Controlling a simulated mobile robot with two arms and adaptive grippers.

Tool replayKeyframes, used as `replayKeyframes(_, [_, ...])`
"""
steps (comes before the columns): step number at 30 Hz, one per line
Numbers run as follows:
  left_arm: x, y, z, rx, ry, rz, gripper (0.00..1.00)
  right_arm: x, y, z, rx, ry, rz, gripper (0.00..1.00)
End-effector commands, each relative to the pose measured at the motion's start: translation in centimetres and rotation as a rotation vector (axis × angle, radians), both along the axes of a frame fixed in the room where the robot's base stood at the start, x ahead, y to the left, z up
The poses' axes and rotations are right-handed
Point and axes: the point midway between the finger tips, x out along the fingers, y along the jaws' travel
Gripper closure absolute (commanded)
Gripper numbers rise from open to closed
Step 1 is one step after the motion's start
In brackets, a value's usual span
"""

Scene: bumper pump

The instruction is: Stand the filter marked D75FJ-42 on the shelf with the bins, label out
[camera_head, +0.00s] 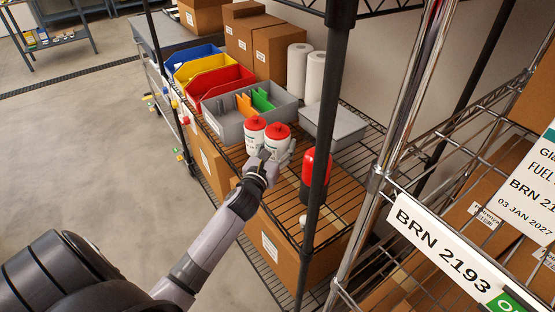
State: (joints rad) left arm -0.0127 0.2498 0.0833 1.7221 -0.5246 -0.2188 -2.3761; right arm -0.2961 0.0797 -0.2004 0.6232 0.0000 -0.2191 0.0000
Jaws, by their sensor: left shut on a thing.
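Two white filters with red tops stand close together at the shelf with the bins, one on the left (255,132) and one on the right (277,138). My left gripper (268,158) reaches in from the lower left and is shut on the right filter, which is upright. Whether its base touches the shelf is hidden by the gripper. The filter markings are too small to read. The wire shelf (345,190) has bare room to the right. My right gripper is not in view.
Blue, yellow, red (218,85) and grey bins (232,122) stand behind the filters. A red and black canister (309,178) stands to the right, near a dark post (327,120). A grey lidded box (335,125) is behind. A chrome rack with label BRN 2193 (440,250) is near right.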

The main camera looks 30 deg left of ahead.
Motion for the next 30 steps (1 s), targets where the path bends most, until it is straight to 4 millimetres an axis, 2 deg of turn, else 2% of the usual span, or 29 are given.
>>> replayKeyframes(2, [0.1,0.0,-0.3,-0.001,-0.006,0.000,0.94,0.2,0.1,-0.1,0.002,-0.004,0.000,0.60])
replayKeyframes(10, [0.1,0.0,-3.9,-0.001,-0.005,0.000,0.94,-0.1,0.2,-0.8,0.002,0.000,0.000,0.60])
replayKeyframes(23, [0.1,0.0,-4.6,0.002,-0.007,-0.002,0.94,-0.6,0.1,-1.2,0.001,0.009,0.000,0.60])
replayKeyframes(24, [0.0,0.0,-4.6,0.001,-0.001,-0.001,0.41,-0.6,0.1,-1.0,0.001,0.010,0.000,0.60])
replayKeyframes(30, [0.0,0.0,-4.6,0.000,-0.001,-0.001,0.27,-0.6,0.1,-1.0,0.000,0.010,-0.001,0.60])
